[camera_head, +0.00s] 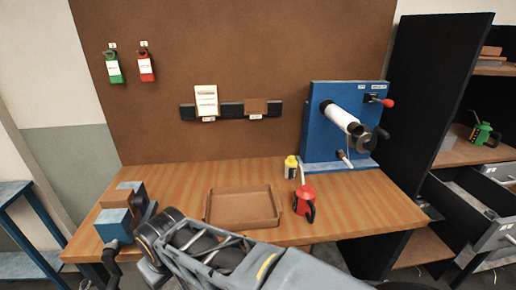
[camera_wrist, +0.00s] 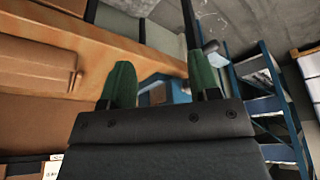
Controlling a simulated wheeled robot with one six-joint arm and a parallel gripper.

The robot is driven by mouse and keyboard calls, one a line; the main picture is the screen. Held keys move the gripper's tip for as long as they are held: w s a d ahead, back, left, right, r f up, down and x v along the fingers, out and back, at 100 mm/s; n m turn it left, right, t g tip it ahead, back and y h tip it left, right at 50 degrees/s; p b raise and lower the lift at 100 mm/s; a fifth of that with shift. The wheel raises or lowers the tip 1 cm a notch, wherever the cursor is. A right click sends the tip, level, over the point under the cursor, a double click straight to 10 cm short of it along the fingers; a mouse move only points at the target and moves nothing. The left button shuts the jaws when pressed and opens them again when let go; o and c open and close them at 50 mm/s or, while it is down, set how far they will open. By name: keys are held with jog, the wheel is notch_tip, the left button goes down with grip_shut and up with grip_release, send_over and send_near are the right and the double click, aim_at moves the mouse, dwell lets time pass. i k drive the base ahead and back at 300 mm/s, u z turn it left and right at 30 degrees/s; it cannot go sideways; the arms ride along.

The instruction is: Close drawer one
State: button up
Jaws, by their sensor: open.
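A grey drawer (camera_head: 497,234) stands pulled out of the dark cabinet at the right edge of the head view. A second drawer front with small labels (camera_head: 499,172) shows above it, partly cut off by the frame. I cannot read which one is drawer one. My gripper (camera_wrist: 160,80) shows in the wrist view with its two green fingers apart and nothing between them. In the head view my arm reaches to the left, far from the drawers, and the gripper itself is not visible there. No drawer is recognizable in the wrist view.
A black cabinet side panel (camera_head: 432,90) stands between the bench and shelves.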

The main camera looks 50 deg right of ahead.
aim_at(457, 192)
jog(key=z, duration=0.45)
jog(key=k, duration=0.75)
jog(key=z, duration=4.2)
jog(key=i, duration=0.6)
jog(key=u, duration=2.15)
